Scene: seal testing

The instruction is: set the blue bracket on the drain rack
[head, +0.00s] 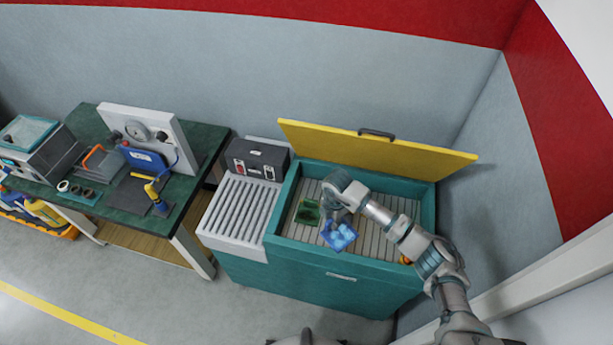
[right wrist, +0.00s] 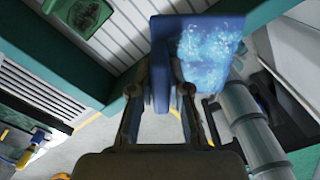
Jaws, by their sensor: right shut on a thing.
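The blue bracket (head: 336,237) shows in the head view over the front part of the open teal tub, with pale, foam-like patches on its face. My right gripper (head: 339,218) is shut on it. In the right wrist view the bracket (right wrist: 210,58) sits between the fingers, its flat speckled face to the right. I cannot tell how high it is above the tub's slatted floor. The drain rack (head: 240,208), pale grey with parallel slats, stands directly left of the tub; its slats look bare. My left gripper is not in view.
A green part (head: 307,212) lies in the teal tub (head: 318,262), left of the bracket. The yellow lid (head: 375,152) stands open behind. A dark box (head: 257,159) sits behind the rack. A green-topped workbench (head: 95,125) with instruments is further left.

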